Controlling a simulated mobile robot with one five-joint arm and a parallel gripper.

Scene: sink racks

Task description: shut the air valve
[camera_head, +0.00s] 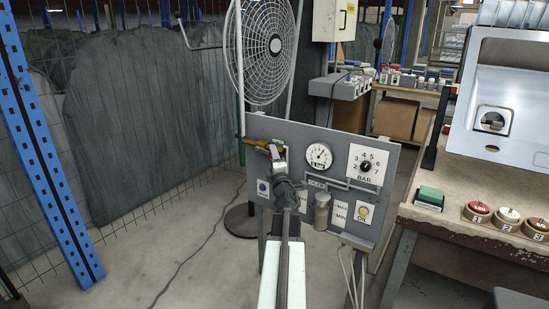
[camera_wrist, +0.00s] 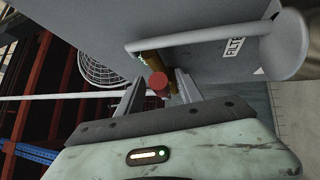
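The grey air panel (camera_head: 330,215) stands in the middle of the head view. A brass fitting (camera_head: 256,143), which looks like the air valve, sits at the panel's upper left; it also shows in the wrist view (camera_wrist: 150,59). A round red end (camera_wrist: 158,82) shows in front of the brass in the wrist view. My gripper (camera_head: 278,152) is at the panel's upper left, close to the brass fitting. In the wrist view, my gripper (camera_wrist: 159,86) has its fingers apart, either side of the red end. I cannot tell whether they touch it.
The panel carries a pressure gauge (camera_head: 319,157) and a BAR dial (camera_head: 366,166). A pale bar with a rounded end (camera_wrist: 284,45) crosses near the fingers. A fan (camera_head: 268,45) stands behind the panel. A workbench (camera_head: 480,215) with several buttons is at the right. Open floor lies left.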

